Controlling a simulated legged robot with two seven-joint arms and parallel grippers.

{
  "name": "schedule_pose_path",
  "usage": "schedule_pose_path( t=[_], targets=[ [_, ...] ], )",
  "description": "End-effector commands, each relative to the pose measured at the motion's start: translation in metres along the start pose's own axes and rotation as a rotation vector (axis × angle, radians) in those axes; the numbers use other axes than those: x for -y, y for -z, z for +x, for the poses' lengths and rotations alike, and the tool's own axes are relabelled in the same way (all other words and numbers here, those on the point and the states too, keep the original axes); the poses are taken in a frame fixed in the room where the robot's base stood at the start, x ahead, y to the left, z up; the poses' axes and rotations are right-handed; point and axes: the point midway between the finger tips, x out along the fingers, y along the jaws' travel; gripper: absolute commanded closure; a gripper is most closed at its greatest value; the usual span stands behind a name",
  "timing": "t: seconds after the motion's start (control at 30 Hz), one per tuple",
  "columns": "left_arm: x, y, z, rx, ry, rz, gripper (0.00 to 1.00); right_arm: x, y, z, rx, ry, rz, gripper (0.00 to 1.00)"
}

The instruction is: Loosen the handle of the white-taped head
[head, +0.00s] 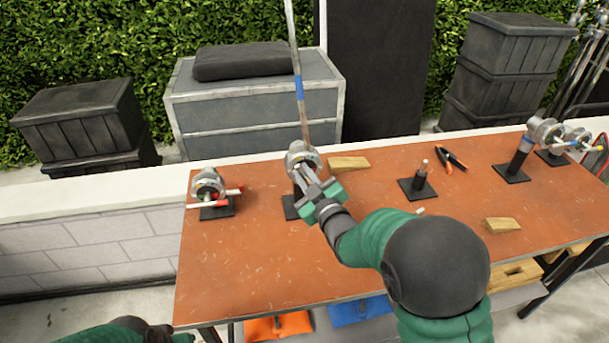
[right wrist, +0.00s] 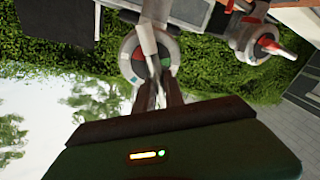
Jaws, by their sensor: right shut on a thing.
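The grip head (head: 302,157) at the middle left of the table is a grey metal disc clamp on a post with a flat dark base. A long rod (head: 297,60) with a blue band rises from it, leaning slightly. In the right wrist view the head (right wrist: 137,62) shows red and green patches on its face and a white handle (right wrist: 147,38) across it. My right gripper (head: 318,192) is at the front of this head, its jaws (right wrist: 158,95) shut on the handle. Its fingers partly hide the head. Part of my left arm shows at the bottom left; its gripper is out of view.
Another head with red-ended handles (head: 208,184) stands to the left. Heads (head: 541,132) stand at the far right. Wooden wedges (head: 348,163), a short post (head: 421,178) and orange-handled pliers (head: 452,160) lie or stand between. The table front (head: 240,270) is clear.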

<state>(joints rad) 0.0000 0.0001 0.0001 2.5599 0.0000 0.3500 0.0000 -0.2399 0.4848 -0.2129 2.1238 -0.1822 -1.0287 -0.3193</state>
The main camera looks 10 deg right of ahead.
Motion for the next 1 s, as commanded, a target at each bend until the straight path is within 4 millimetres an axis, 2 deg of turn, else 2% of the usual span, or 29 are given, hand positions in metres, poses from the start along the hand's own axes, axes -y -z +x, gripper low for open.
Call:
schedule_pose_path(
  t=[0.03,0.6,1.0],
  targets=[
    [0.0,-0.001,0.003,0.0,0.0,0.0,0.67,0.004,-0.007,-0.001,0.019,0.009,-0.028,1.0],
    [0.0,-0.004,0.015,0.0,0.0,0.0,0.67,0.014,-0.01,0.0,0.111,0.051,-0.49,1.0],
    [0.0,-0.004,0.018,0.0,0.0,0.0,0.67,0.016,-0.012,0.0,0.147,0.066,-0.662,1.0]
  ],
)
